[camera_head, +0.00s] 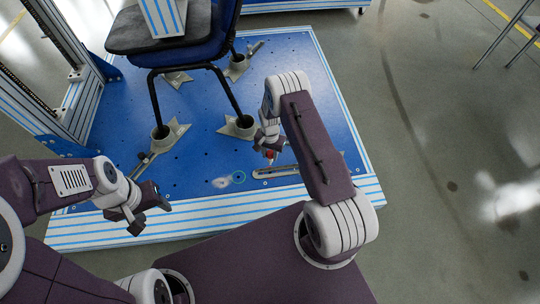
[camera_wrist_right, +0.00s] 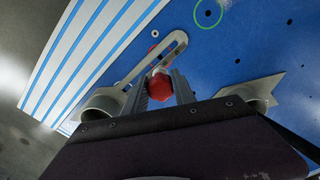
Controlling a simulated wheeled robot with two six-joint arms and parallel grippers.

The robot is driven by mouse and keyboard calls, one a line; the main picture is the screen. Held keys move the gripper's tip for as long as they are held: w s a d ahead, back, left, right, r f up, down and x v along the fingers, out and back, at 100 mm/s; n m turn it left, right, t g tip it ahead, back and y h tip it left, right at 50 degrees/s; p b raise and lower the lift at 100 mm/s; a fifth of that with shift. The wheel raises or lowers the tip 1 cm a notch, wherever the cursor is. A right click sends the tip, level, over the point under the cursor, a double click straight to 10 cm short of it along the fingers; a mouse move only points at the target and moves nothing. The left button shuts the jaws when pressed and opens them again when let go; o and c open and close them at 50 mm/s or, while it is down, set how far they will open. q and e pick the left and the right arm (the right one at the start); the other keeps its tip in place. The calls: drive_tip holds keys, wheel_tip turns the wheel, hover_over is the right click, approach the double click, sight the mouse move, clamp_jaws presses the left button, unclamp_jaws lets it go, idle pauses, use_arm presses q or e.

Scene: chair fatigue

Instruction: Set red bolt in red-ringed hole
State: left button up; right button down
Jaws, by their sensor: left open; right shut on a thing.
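A red bolt (camera_wrist_right: 160,88) is between the fingers of my right gripper (camera_wrist_right: 159,82), which is shut on it. In the head view the bolt (camera_head: 270,155) shows as a small red spot below my right gripper (camera_head: 268,147), over the blue platform (camera_head: 205,160). My left gripper (camera_head: 148,207) is open and empty over the platform's front left.
A green-ringed hole (camera_wrist_right: 208,12) lies in the platform; in the head view a ringed hole (camera_head: 238,177) looks cyan. The slotted bracket (camera_head: 280,172) lies near the front edge. A chair (camera_head: 200,48) stands on the platform with its legs in grey holders. A frame column rises at left.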

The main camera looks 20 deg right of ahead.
sight(270, 161)
drive_tip(key=shift+s+a+r+p, duration=0.1)
drive_tip(key=shift+s+a+p, duration=0.05)
drive_tip(key=shift+p, duration=0.15)
wheel_tip(270, 161, down, 6)
drive_tip(key=b, duration=0.4)
drive_tip(key=shift+b, duration=0.4)
drive_tip(key=shift+f, duration=0.2)
idle(1.1)
drive_tip(key=shift+f, duration=0.35)
drive_tip(key=shift+f+b, duration=1.95)
drive_tip(key=shift+f, duration=0.1)
drive_tip(key=c, duration=0.9)
unclamp_jaws()
drive_tip(key=shift+c, duration=0.2)
drive_tip(key=shift+r, duration=0.1)
